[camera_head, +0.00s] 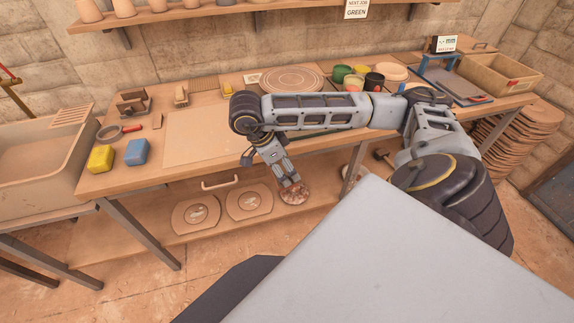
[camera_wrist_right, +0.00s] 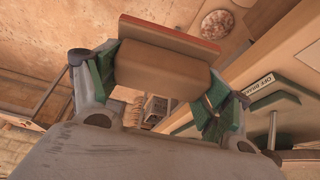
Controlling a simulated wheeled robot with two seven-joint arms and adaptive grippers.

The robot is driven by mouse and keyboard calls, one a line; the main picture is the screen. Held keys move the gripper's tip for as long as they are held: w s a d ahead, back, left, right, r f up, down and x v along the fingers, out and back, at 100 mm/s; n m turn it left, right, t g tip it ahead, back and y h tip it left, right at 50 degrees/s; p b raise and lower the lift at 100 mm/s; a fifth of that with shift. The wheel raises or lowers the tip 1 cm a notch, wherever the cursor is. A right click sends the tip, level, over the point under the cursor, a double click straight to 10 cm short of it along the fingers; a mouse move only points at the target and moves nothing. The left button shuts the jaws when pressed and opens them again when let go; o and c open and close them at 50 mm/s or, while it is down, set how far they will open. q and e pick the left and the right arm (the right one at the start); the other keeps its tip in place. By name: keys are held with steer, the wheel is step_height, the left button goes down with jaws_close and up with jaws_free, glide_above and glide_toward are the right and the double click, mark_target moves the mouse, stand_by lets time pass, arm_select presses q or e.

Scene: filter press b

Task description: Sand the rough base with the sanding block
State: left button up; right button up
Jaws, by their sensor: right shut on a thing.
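My right gripper (camera_head: 290,183) reaches down in front of the table's front edge. In the right wrist view its green-padded fingers (camera_wrist_right: 160,85) are shut on the sanding block (camera_wrist_right: 165,72), a tan block with a reddish-brown layer on its outer face. In the head view I cannot make out the block. A round, mottled reddish-brown piece (camera_head: 294,194) shows just below the fingertips, and I cannot tell whether they touch. A round speckled disc (camera_wrist_right: 217,24) lies beyond the block in the wrist view. Which piece is the rough base is not clear. My left gripper is out of view.
The table (camera_head: 175,175) holds a yellow block (camera_head: 101,158), a blue block (camera_head: 136,152), a board (camera_head: 205,135) and several cups at the back. A lower shelf (camera_head: 160,236) carries two bats with round discs (camera_head: 197,212). A white handle (camera_head: 221,182) sticks out nearby.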

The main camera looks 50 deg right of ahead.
steer(key=w+a+n, duration=0.1)
steer(key=w+a+n+t, duration=0.1)
steer(key=n, duration=0.1)
steer(key=shift+f, duration=0.4)
arm_select(q)
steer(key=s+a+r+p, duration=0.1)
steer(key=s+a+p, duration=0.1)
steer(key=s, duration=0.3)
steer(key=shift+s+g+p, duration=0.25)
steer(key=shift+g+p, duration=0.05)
steer(key=shift+p, duration=0.25)
arm_select(e)
steer(key=w+a+n+t+y, duration=0.2)
steer(key=w+a+n, duration=0.3)
steer(key=n, duration=0.5)
steer(key=w+a+f+n+t+y, duration=0.1)
steer(key=w+a+n, duration=0.4)
steer(key=n, duration=0.5)
steer(key=shift+w+a+f+t+y, duration=0.25)
steer(key=shift+w+a+t+y, duration=0.2)
steer(key=shift+a+t, duration=0.7)
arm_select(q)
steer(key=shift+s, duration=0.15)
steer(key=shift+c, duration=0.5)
arm_select(e)
steer(key=shift+s+d, duration=0.1)
